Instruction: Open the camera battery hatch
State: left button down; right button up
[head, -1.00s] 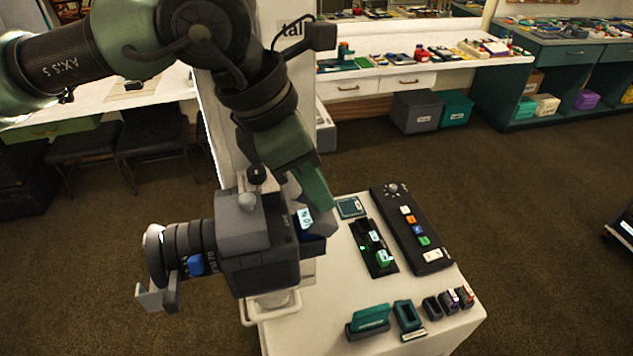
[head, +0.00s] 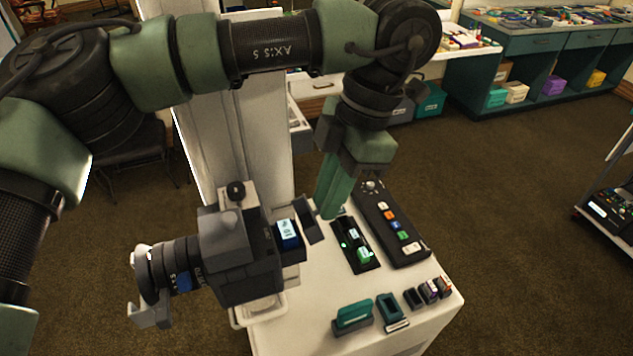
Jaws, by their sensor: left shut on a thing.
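The camera (head: 245,268) is a dark grey body on a white stand, with its lens (head: 165,268) pointing left. The battery hatch (head: 313,219) is a dark flap standing out from the camera's right side. A blue battery (head: 288,233) with a pale label shows in the opening beside it. My left gripper (head: 331,208) points down with its green fingers at the flap's upper right edge, shut on it. The exact contact is partly hidden by the fingers. My right gripper is out of view.
The white table holds a black charger (head: 355,245) with a green light, a control panel (head: 393,222) with coloured buttons, and several small holders along the front, including a green one (head: 353,317). A pale column (head: 235,125) stands behind the camera.

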pick_arm(q)
jog(key=shift+w+d+f+g+y+p, duration=0.1)
jog(key=shift+d+f+g+y+p, duration=0.25)
jog(key=shift+y+p, duration=0.55)
jog(key=shift+w+d+f+g+y+p, duration=0.15)
jog(key=shift+d+f+y+p, duration=0.35)
jog(key=shift+p, duration=0.55)
jog(key=shift+r, duration=0.15)
